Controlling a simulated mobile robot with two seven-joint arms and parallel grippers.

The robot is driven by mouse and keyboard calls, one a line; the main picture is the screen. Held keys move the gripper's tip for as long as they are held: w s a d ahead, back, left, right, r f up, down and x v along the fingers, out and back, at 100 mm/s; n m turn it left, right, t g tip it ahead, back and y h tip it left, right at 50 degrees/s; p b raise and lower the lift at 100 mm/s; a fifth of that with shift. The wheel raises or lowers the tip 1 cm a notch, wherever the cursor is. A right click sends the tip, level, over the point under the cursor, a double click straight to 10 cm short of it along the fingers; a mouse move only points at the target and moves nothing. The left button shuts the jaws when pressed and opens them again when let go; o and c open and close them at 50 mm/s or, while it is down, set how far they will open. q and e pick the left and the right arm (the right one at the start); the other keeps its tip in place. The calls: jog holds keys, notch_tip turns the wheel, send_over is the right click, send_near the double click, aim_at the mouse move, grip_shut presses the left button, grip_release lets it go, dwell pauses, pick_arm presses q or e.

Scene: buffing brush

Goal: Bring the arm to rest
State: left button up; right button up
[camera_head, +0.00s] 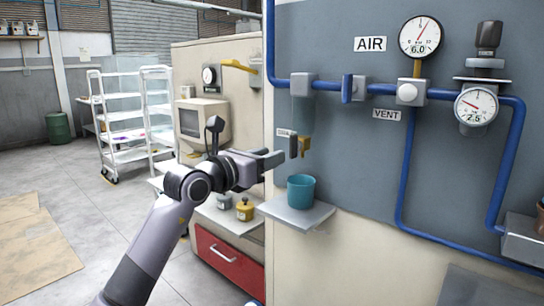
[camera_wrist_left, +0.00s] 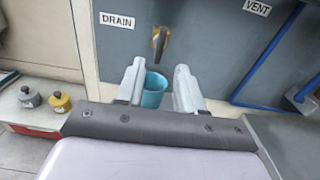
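My left arm comes in from the lower left in the head view, and its left gripper (camera_head: 275,160) is in front of the wall panel. In the left wrist view the two fingers (camera_wrist_left: 158,84) stand apart with nothing between them. Beyond them are the brass drain valve (camera_wrist_left: 160,42) and a teal cup (camera_wrist_left: 153,90), partly hidden by the fingers. In the head view the valve (camera_head: 304,146) is just right of the fingertips, and the cup (camera_head: 300,191) stands on a small shelf below them. My right gripper is not in view.
Blue pipes (camera_head: 409,160), a pressure gauge (camera_head: 420,36) and a second gauge (camera_head: 476,107) are on the panel at right. Small yellow (camera_head: 245,209) and grey (camera_head: 224,201) pots stand on a ledge above a red drawer (camera_head: 228,262). A white cart (camera_head: 126,150) is farther back. Open floor lies at left.

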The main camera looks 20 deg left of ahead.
pick_arm(q)
jog(key=shift+d, duration=0.1)
dwell(0.4)
jog(key=s+d+f+n+h+p, duration=0.45)
jog(key=s+d+f+n, duration=0.25)
jog(key=s+f+n, duration=0.4)
jog(key=s+a+f+n+y+p, duration=0.1)
jog(key=s+a+f+n+y, duration=0.25)
jog(key=f+n, duration=0.5)
jog(key=s+a+f+n+y+p, duration=0.1)
jog(key=s+a+f+n+y, duration=0.1)
jog(key=s+f+n+y, duration=0.45)
jog(key=s+d+f+n+g+h+p, duration=0.1)
jog(key=s+f+n+g+p, duration=0.1)
jog(key=s+f+n+g, duration=0.4)
jog(key=s+f+n, duration=0.5)
jog(key=s+f, duration=0.1)
jog(key=s, duration=0.1)
jog(key=shift+d+f+g, duration=0.2)
jog(key=shift+d+g, duration=0.1)
jog(key=shift+d, duration=0.05)
